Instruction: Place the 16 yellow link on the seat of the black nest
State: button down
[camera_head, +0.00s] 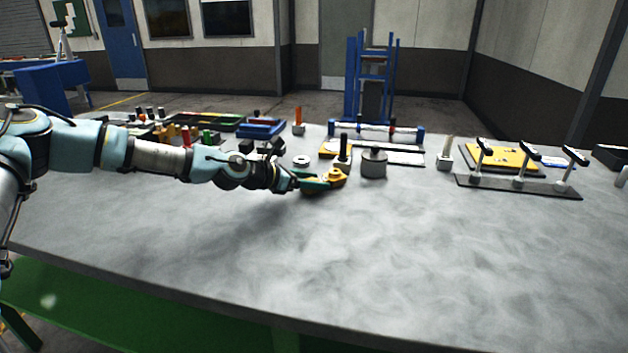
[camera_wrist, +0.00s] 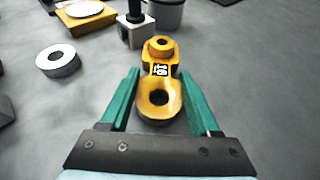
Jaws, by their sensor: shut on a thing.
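The yellow link (camera_wrist: 158,98) shows in the wrist view, with a large holed eye near me, a smaller raised boss at its far end and the number 16 between. My gripper (camera_wrist: 157,75) has its green fingers on both sides of the large eye and is shut on it. In the head view the link (camera_head: 337,178) sticks out to the right of my gripper (camera_head: 318,184). I cannot tell whether it clears the table. Black blocks (camera_head: 266,147) stand behind my wrist; I cannot tell whether one is the black nest. A dark block (camera_wrist: 5,108) is cut off at the wrist view's left edge.
A light block with a black post (camera_wrist: 136,33) stands just beyond the link, with a grey cylinder (camera_head: 374,163) to its right. A grey ring (camera_wrist: 57,60) lies left. A rack with three posts (camera_head: 520,183) stands right. The front table (camera_head: 350,260) is clear.

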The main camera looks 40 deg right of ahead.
jog(key=shift+f, duration=0.2)
jog(key=shift+f, duration=0.1)
jog(key=shift+c, duration=0.6)
grip_release()
